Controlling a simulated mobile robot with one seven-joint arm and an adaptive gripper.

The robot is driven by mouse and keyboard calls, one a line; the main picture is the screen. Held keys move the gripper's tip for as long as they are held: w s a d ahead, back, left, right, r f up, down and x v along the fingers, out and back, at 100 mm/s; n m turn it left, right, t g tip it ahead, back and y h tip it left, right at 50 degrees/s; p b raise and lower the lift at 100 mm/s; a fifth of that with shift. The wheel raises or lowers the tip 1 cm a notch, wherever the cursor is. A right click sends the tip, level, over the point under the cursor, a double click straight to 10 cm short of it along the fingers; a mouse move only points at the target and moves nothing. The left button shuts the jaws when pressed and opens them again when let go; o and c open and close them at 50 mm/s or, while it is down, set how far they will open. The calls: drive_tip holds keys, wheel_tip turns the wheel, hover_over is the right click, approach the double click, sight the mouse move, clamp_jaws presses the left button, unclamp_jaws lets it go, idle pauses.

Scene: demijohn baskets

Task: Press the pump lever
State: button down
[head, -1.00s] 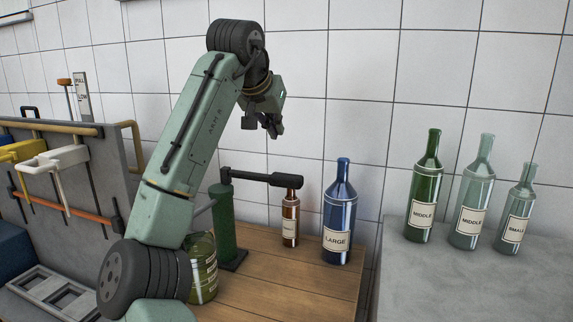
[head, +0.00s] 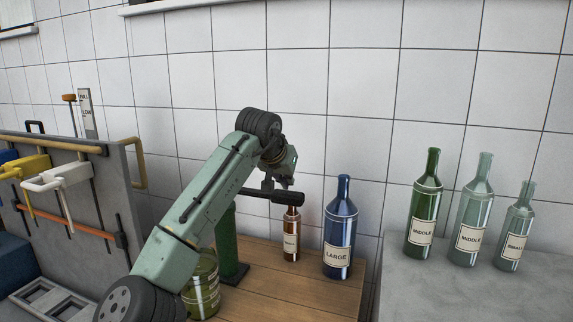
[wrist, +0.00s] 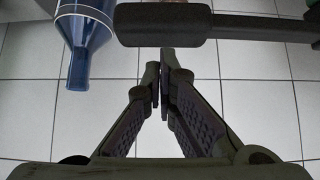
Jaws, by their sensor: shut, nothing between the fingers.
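The pump lever is a black bar with a thick grip (head: 283,197), reaching out to the right from the green pump column (head: 228,245) on the wooden table. In the wrist view the dark grip (wrist: 163,24) lies across the top, just beyond my fingertips. My gripper (head: 277,183) is at the lever's outer part in the head view; its fingers are shut and empty in the wrist view (wrist: 159,70). Whether the fingers touch the lever I cannot tell. A small brown bottle (head: 291,235) stands under the lever's end.
A blue bottle labelled LARGE (head: 339,230) stands right of the brown one. Several green bottles stand on the grey block (head: 470,285) at right. A green container (head: 203,290) is partly behind my arm. A grey panel with coloured handles (head: 75,200) is at left.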

sight(297, 195)
drive_tip(key=shift+f, duration=0.25)
drive_tip(key=f+b, duration=0.1)
drive_tip(key=f, duration=0.1)
drive_tip(key=f+y+b, duration=0.1)
drive_tip(key=f+b, duration=0.1)
drive_tip(key=d+f+m+y+b, duration=0.1)
drive_tip(key=f, duration=0.2)
drive_tip(key=shift+s+t+b, duration=0.15)
drive_tip(key=shift+t+b, duration=0.25)
drive_tip(key=shift+a+f, duration=0.1)
drive_tip(key=shift+f, duration=0.45)
drive_tip(key=r+p, duration=0.2)
drive_tip(key=d+r+p, duration=0.1)
drive_tip(key=r+p, duration=0.2)
drive_tip(key=shift+s+d+r, duration=0.2)
drive_tip(key=shift+r, duration=0.1)
drive_tip(key=shift+s+d+r+b, duration=0.1)
drive_tip(key=shift+s+r+b, duration=0.1)
drive_tip(key=shift+s+b, duration=0.9)
drive_tip(key=b+v, duration=0.1)
drive_tip(key=v, duration=0.6)
drive_tip(key=shift+r, duration=0.3)
